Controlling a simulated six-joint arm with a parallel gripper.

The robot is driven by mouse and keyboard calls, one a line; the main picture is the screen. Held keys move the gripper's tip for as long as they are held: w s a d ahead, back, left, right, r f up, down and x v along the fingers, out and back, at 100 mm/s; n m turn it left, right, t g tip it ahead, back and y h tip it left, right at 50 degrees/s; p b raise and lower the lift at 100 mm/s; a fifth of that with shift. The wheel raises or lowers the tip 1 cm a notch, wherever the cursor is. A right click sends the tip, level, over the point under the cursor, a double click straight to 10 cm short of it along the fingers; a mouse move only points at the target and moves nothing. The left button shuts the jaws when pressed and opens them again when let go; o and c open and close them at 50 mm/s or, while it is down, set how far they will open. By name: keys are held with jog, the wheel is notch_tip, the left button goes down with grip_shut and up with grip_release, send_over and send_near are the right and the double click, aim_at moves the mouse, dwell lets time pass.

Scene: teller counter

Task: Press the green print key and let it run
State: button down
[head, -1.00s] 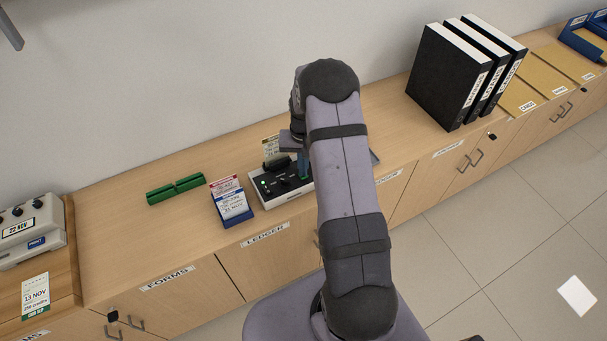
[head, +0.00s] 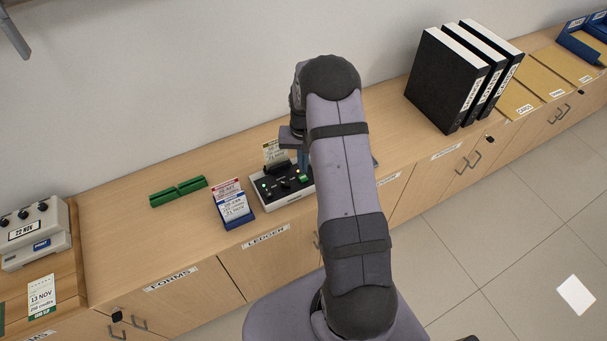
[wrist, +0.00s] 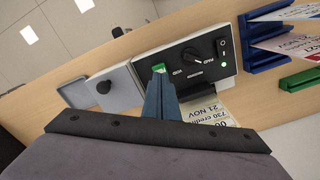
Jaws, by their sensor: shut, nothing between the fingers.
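The printer (head: 268,200) is a light box with a black top panel, partly behind my arm in the head view. In the wrist view its panel (wrist: 210,62) carries a dial, a switch and a lit green lamp (wrist: 223,65). The green key (head: 303,178) shows just below my gripper (head: 303,160); it also shows in the wrist view (wrist: 158,68). My gripper's blue fingers (wrist: 158,88) are shut and empty, pointing at the key. They look apart from it in the head view. A printed slip (head: 275,152) stands out of the printer's back.
A grey box with a black knob (wrist: 104,88) sits beside the printer. Black binders (head: 455,85) stand to the right.

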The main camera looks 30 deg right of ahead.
aim_at(303, 179)
notch_tip(303, 179, up, 5)
jog(key=p, duration=0.3)
jog(key=shift+r, duration=0.2)
dwell(0.6)
jog(key=s+a+f+n+g+y, duration=0.1)
jog(key=s+a+g, duration=0.15)
jog(key=s, duration=0.55)
jog(key=s+a+f+n+g, duration=0.1)
jog(key=s+a, duration=0.2)
jog(key=s, duration=0.5)
jog(key=s+a+r+n, duration=0.2)
jog(key=s+a+r, duration=0.4)
jog(key=s+r, duration=0.35)
jog(key=w+a+r+n+t+h, duration=0.1)
jog(key=w+a+r+n+t, duration=0.1)
jog(key=a+r+t, duration=0.1)
jog(key=shift+w+r, duration=0.4)
jog(key=shift+r, duration=0.45)
